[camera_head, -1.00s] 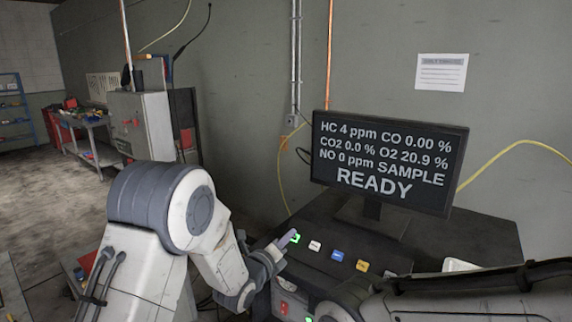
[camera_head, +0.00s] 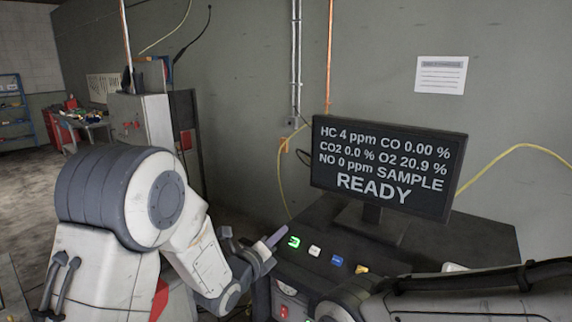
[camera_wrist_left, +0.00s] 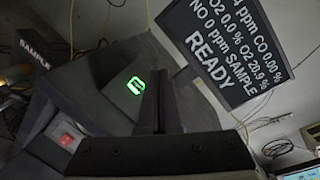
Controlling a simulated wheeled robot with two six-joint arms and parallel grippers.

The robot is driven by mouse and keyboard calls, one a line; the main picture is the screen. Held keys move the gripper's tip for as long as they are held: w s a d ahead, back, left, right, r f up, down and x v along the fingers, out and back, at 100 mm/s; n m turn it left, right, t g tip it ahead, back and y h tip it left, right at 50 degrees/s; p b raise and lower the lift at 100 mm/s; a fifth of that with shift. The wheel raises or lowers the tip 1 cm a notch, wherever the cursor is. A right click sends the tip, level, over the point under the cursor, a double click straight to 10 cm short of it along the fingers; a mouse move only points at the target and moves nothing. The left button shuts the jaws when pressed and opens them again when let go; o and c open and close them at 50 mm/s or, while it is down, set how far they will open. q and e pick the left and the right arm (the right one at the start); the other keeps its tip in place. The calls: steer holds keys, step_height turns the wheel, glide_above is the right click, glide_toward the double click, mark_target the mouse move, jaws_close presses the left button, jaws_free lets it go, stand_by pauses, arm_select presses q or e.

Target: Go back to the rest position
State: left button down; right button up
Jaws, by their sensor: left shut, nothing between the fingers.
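My left gripper (camera_head: 276,238) is shut and empty, just left of the green-lit button (camera_head: 294,243) on the dark console (camera_head: 400,262). It is apart from the button. In the left wrist view the shut fingers (camera_wrist_left: 158,100) stand upright in the middle, with the green button (camera_wrist_left: 136,86) to their left. My right arm crosses the lower right of the head view; its gripper is not visible.
A monitor (camera_head: 388,165) reading READY stands on the console. White (camera_head: 315,251), blue (camera_head: 337,260) and yellow (camera_head: 361,269) buttons line up beside the green one. A red switch (camera_wrist_left: 67,139) is on the console front. A grey cabinet (camera_head: 142,125) stands behind on the left.

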arm_select(q)
steer(key=s+d+f+n+g+y+b, duration=0.1)
steer(key=s+f+n+g+y+b, duration=0.1)
steer(key=s+f+n+g, duration=0.3)
steer(key=s+d+f+n+g+y+b, duration=0.1)
steer(key=s+f+n+g+y, duration=0.1)
steer(key=s+n, duration=0.55)
steer(key=s+a+f+n+g+y+b, duration=0.1)
steer(key=s+n+g, duration=0.3)
steer(key=s, duration=0.8)
steer(key=s+a+f+n+g+y+b, duration=0.1)
steer(key=s+a+f+n+g+y, duration=0.1)
steer(key=s+a+n+g, duration=0.2)
steer(key=s+n, duration=0.3)
steer(key=s, duration=0.5)
steer(key=shift+s+f, duration=0.25)
steer(key=shift+s, duration=0.1)
